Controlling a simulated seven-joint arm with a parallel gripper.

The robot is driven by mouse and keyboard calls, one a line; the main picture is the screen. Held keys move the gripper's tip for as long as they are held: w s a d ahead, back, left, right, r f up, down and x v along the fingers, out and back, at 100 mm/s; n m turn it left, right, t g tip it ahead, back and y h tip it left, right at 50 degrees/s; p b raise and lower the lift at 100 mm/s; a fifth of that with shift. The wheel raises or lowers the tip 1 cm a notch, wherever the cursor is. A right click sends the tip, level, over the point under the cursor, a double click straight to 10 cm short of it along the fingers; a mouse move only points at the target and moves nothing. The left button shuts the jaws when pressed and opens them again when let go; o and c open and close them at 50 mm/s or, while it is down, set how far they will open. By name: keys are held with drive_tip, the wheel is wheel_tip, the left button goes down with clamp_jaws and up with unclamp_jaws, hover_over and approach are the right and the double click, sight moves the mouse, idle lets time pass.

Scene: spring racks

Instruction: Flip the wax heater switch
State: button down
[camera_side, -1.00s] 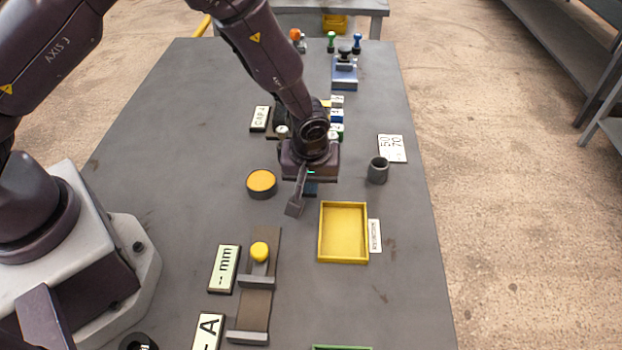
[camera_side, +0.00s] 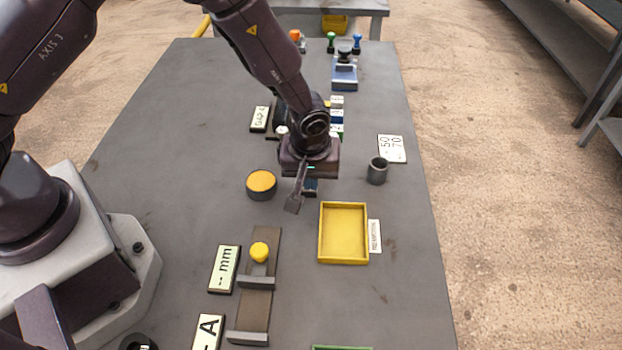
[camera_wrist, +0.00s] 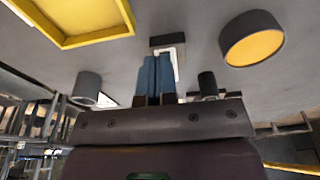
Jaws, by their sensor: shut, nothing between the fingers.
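My gripper (camera_side: 311,190) points down over the middle of the table, with its blue fingers together and nothing between them. In the wrist view the shut fingers (camera_wrist: 156,72) stand in front of a small dark block (camera_wrist: 176,40) with a pale frame, which may be the switch. The fingers partly cover it, and I cannot tell whether they touch it or which way it is set. A round dark pot with orange wax-like content (camera_side: 261,183) sits left of my gripper; it also shows in the wrist view (camera_wrist: 254,42). No switch shows clearly in the side view.
A yellow tray (camera_side: 343,234) lies front right of my gripper, and a grey cup (camera_side: 377,171) stands to the right. A slider with a yellow knob (camera_side: 259,251) is at front left. Labelled blocks (camera_side: 337,115) and stamps (camera_side: 331,41) are behind. The left table area is bare.

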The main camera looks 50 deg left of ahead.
drive_tip(key=s+d+r, duration=0.2)
drive_tip(key=r, duration=0.4)
drive_tip(key=s+d+r, duration=0.3)
drive_tip(key=r, duration=0.3)
drive_tip(key=shift+r, duration=0.1)
drive_tip(key=s+a+r+m+t+h, duration=0.1)
drive_tip(key=s+a+r+m+t, duration=0.3)
drive_tip(key=s+a+r+m, duration=0.5)
drive_tip(key=s+a+r, duration=0.6)
drive_tip(key=r, duration=0.4)
drive_tip(key=shift+s+a+r, duration=0.15)
drive_tip(key=shift+s+a, duration=0.1)
drive_tip(key=shift+a, duration=0.1)
